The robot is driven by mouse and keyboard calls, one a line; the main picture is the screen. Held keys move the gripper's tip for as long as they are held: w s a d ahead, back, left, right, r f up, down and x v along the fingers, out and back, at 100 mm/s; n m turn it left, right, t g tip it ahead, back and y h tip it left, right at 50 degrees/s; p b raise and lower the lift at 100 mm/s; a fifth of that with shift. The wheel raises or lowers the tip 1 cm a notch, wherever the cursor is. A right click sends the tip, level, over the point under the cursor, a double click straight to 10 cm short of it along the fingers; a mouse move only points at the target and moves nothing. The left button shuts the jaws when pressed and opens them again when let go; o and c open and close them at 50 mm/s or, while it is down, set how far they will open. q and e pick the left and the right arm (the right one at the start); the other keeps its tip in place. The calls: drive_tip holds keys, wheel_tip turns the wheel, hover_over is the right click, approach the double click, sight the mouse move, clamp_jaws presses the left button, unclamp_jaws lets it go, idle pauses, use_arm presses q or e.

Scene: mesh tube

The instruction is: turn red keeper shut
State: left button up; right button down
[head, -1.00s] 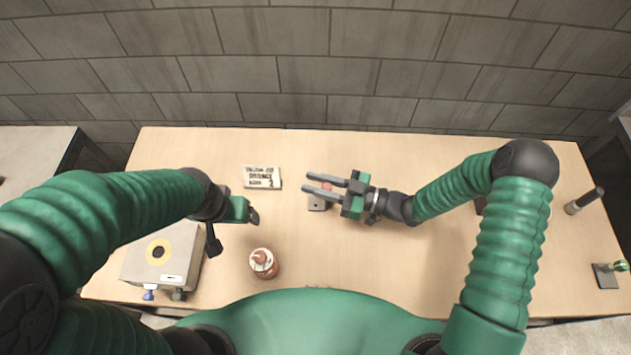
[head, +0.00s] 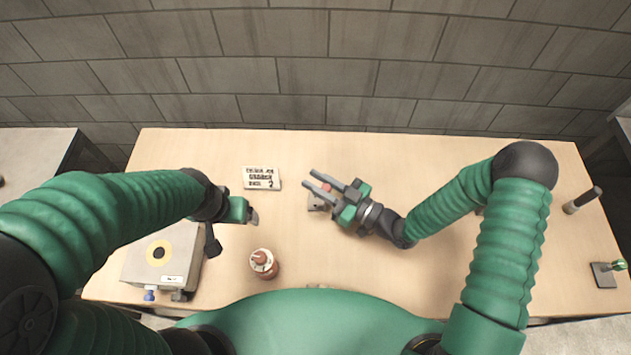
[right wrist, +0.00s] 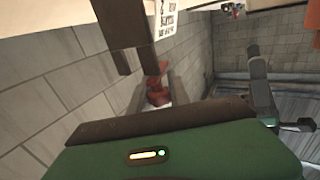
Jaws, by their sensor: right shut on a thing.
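The red keeper (head: 326,187) sits on a small dark block (head: 315,203) near the middle of the table. My right gripper (head: 309,176) has its two long fingers on either side of the keeper and is shut on it. Its fingers point up and to the left. In the right wrist view the red keeper (right wrist: 158,88) shows beyond the gripper's dark parts, partly hidden. My left gripper (head: 254,216) hangs over the table left of the block, apart from it. Its jaw opening cannot be made out.
A white label plate (head: 262,178) lies left of the block. A grey box with a yellow ring (head: 140,262) stands at left. A dark-handled peg (head: 583,200) and a green-knobbed fixture (head: 606,275) are at right.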

drive_tip(key=m+t+h, duration=0.3)
drive_tip(key=t, duration=0.1)
drive_tip(key=shift+w+d+m+h, duration=0.25)
drive_tip(key=shift+w+m+h, duration=0.05)
drive_tip(key=m+t+h, duration=0.1)
drive_tip(key=m+h, duration=0.1)
drive_tip(key=h, duration=0.1)
drive_tip(key=d+m+t+h, duration=0.1)
drive_tip(key=m+t+h, duration=0.1)
drive_tip(key=h, duration=0.2)
drive_tip(key=w+d+m+t+h, duration=0.1)
drive_tip(key=m+h, duration=0.2)
drive_tip(key=shift+r+m+h, duration=0.1)
drive_tip(key=shift+m+h, duration=0.4)
drive_tip(key=shift+h, duration=0.3)
drive_tip(key=shift+d+r, duration=0.1)
drive_tip(key=shift+t, duration=0.3)
drive_tip(key=c, duration=1.5)
unclamp_jaws()
drive_tip(key=o, duration=0.3)
drive_tip(key=shift+w, duration=0.1)
